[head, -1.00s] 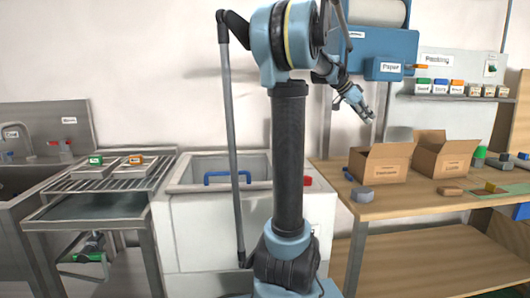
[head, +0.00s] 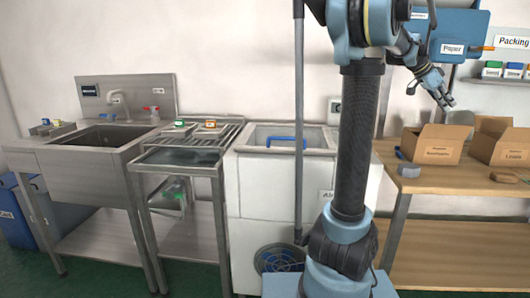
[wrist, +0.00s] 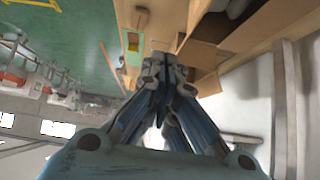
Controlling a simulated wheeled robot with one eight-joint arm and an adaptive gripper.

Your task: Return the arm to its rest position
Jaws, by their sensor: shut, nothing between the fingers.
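My gripper (head: 447,104) is raised at the right of the head view, in front of the wall and above the wooden table. It points down and to the right, apart from everything below it. In the wrist view my gripper (wrist: 163,70) has its fingers brought together with nothing between them. The arm stands upright, with its upper part bent over to the right. A thin grey pole runs beside it on the left.
Two open cardboard boxes (head: 436,143) and a grey block (head: 409,170) are on the wooden table (head: 450,183). A white basin unit (head: 262,180), a wire rack (head: 225,132) and a steel sink (head: 107,136) stand to the left. A blue paper dispenser (head: 455,48) hangs near the gripper.

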